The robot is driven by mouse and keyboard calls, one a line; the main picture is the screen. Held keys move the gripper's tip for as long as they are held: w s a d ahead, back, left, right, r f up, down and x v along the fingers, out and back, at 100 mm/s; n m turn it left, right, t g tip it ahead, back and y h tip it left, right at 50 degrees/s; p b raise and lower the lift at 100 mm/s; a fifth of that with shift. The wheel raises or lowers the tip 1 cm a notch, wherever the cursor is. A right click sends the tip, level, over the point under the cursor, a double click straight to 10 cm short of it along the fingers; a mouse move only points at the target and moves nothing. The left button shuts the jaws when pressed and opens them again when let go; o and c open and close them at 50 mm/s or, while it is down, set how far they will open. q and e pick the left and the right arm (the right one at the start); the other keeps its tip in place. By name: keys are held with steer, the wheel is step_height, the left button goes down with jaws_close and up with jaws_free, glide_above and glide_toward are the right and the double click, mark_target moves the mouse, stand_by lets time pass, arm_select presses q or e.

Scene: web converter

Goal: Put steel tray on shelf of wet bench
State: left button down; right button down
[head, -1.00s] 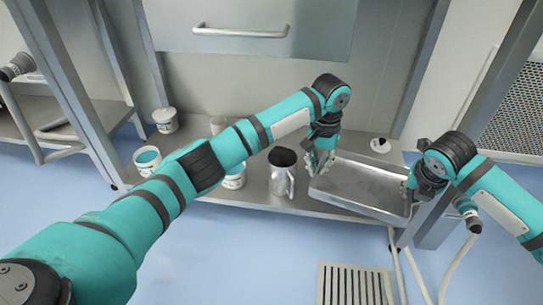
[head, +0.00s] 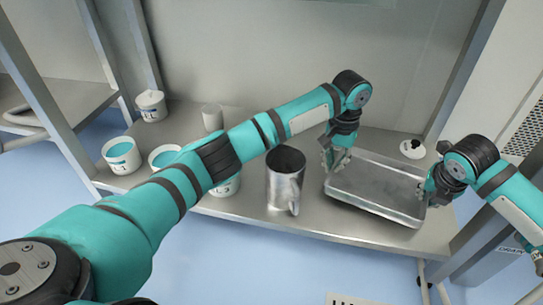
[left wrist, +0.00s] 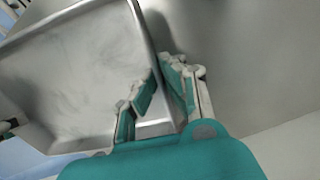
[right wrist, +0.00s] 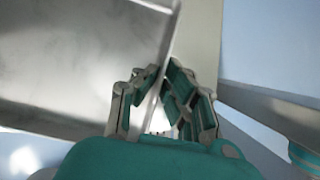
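The steel tray (head: 378,187) is a shallow rectangular metal tray at the right of the wet bench's shelf (head: 335,231). It looks roughly level over the shelf surface; I cannot tell whether its underside touches. My left gripper (head: 335,160) is at its left edge; in the left wrist view its fingers (left wrist: 160,80) close on either side of the tray's rim (left wrist: 147,45). My right gripper (head: 429,191) is at the right edge; in the right wrist view its fingers (right wrist: 162,75) pinch the opposite rim. The tray is empty.
A steel pitcher (head: 285,180) stands just left of the tray. White tubs with teal contents (head: 122,156), a lidded tub (head: 151,105) and a beaker (head: 212,117) stand further left. A small white-and-black item (head: 412,149) sits behind the tray. Frame posts (head: 462,85) flank the shelf.

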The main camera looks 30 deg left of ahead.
mark_target(332, 175)
arm_select(q)
steer(key=shift+a+f, duration=0.1)
arm_select(e)
steer(key=shift+d+f, duration=0.1)
